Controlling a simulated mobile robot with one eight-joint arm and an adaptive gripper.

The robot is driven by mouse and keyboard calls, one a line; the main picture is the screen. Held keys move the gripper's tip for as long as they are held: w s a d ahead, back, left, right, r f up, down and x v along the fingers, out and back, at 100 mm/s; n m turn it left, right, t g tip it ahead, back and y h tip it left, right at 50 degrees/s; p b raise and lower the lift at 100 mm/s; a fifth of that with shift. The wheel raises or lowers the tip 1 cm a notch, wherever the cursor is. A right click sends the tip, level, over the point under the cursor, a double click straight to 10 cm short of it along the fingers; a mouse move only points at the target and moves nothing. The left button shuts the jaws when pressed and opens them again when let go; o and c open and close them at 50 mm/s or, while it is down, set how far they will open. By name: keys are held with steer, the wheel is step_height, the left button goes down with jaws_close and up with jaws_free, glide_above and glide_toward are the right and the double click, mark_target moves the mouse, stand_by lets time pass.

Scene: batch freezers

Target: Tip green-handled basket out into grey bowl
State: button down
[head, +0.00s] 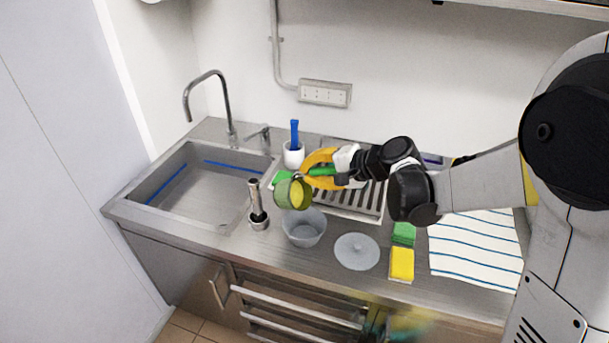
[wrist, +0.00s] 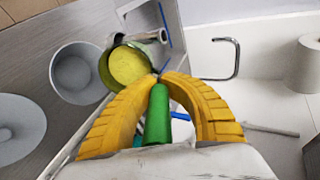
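My gripper (head: 308,174) has its yellow fingers closed around the green handle of the basket (head: 284,196). In the wrist view the fingers (wrist: 160,80) lie on both sides of the handle (wrist: 158,115). The basket is held in the air, tilted in the head view with its mouth turned partly toward the camera. Yellow contents (wrist: 128,66) show inside it. The grey bowl (head: 304,238) stands on the counter below the basket, slightly right of it in the head view. In the wrist view the bowl (wrist: 70,80) is left of the basket. The bowl looks empty.
A grey lid (head: 357,252) lies right of the bowl. A metal cylinder tool (head: 257,215) stands close to its left. Green and yellow sponges (head: 402,264) and a striped towel (head: 475,250) lie further right. The sink (head: 200,185) is at left.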

steer(key=s+d+f+t+y+b, duration=0.3)
steer(key=d+f+t+y+b, duration=0.1)
steer(key=b, duration=1.3)
steer(key=shift+s+d+f+t+y, duration=0.15)
steer(key=shift+d+f+t+y, duration=0.35)
steer(key=shift+f+y, duration=1.05)
steer(key=shift+a+r, duration=0.1)
steer(key=shift+r, duration=0.05)
